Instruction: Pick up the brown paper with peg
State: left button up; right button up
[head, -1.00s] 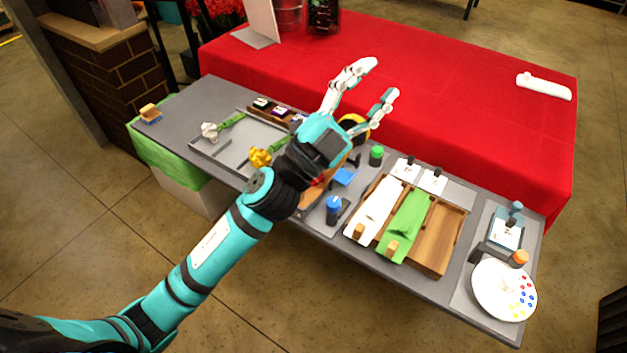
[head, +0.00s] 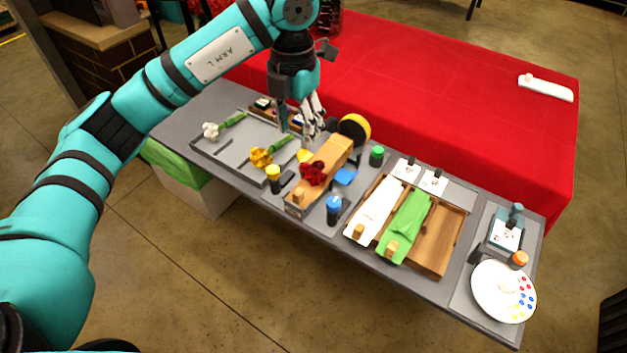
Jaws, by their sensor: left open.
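The brown paper (head: 334,152) lies on a grey stand left of the wooden tray, with a wooden peg (head: 299,195) at its near end. A red flower (head: 313,173) lies on the brown paper. My left gripper (head: 298,132) points down, open and empty, just behind and left of the brown paper's far end. It appears apart from the paper, though its height is hard to tell. My right gripper is not in view.
White paper (head: 376,208) and green paper (head: 406,225) with pegs lie in the wooden tray (head: 439,240), whose right slot is empty. Yellow (head: 273,175), blue (head: 334,208) and green (head: 376,155) bottles stand around the brown paper. A black-and-yellow roll (head: 354,129) stands behind it.

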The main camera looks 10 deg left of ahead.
pick_arm(q)
jog(key=p, duration=0.3)
send_over(301, 189)
notch_tip(301, 189, down, 12)
jog(key=shift+w+a+r, duration=0.1)
jog(key=shift+r, duration=0.1)
jog(key=shift+f+p, duration=0.35)
jog(key=shift+f, duration=0.25)
notch_tip(301, 189, down, 4)
jog(key=shift+r+p, duration=0.2)
jog(key=shift+p, duration=0.5)
jog(key=shift+f, duration=0.35)
jog(key=shift+c, duration=0.4)
grip_shut()
